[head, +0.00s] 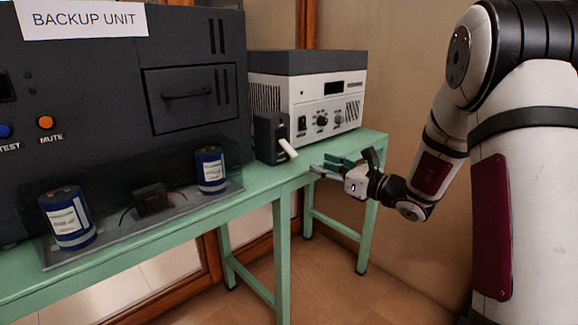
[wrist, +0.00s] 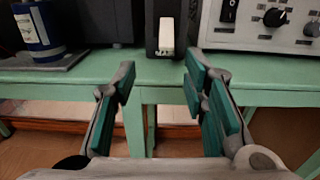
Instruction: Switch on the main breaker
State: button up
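The main breaker appears to be the small black box (head: 268,137) with a white lever (head: 288,149), standing near the front edge of the green table. The lever juts out from the box's front and slants downward. In the wrist view the box (wrist: 153,30) and the lever (wrist: 167,36) are at top centre, beyond the fingers. My gripper (head: 325,167) is to the right of the lever in the head view, apart from it. In the wrist view my gripper (wrist: 158,78) has its teal-padded fingers spread wide with nothing between them.
A white and grey power unit (head: 325,105) with knobs and a switch stands behind and right of the breaker. The dark backup unit (head: 195,95) is on the left, with blue cylinders (head: 211,170) on a tray before it. The green table edge (head: 180,229) runs below.

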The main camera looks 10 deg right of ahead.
aim_at(294, 154)
jog(key=b+x, duration=0.1)
jog(key=x, duration=0.3)
jog(key=b+x, duration=0.1)
jog(key=x, duration=0.4)
jog(key=d+b+x, duration=0.1)
jog(key=x, duration=0.3)
jog(key=shift+w+a+f, duration=0.15)
jog(key=shift+w, duration=0.45)
grip_shut()
